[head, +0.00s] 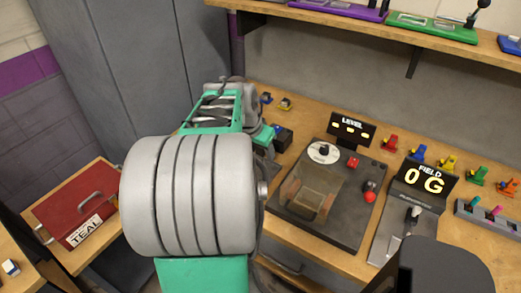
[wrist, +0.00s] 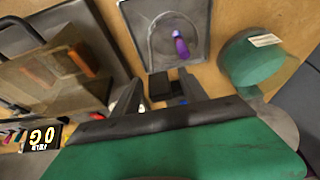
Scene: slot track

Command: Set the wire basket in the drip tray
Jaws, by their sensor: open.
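My gripper (wrist: 158,86) is open in the wrist view, its two dark fingers apart. A small black block shows between or just beyond the fingertips; I cannot tell whether they touch it. Past them lies a grey square plate or tray (wrist: 156,56) with a round recess and a purple piece (wrist: 181,44) on it. I cannot tell whether this is the drip tray. No wire basket can be made out in either view. In the head view my own arm hides the gripper and the bench around it.
A dark console (head: 340,236) with a translucent brown cover (head: 310,190) stands beside my arm. A lever panel (head: 397,232) is at right. Small coloured clips line the bench's back. A shelf (head: 330,22) hangs above. A red case (head: 82,205) is at left. A green round object (wrist: 252,62) is near the gripper.

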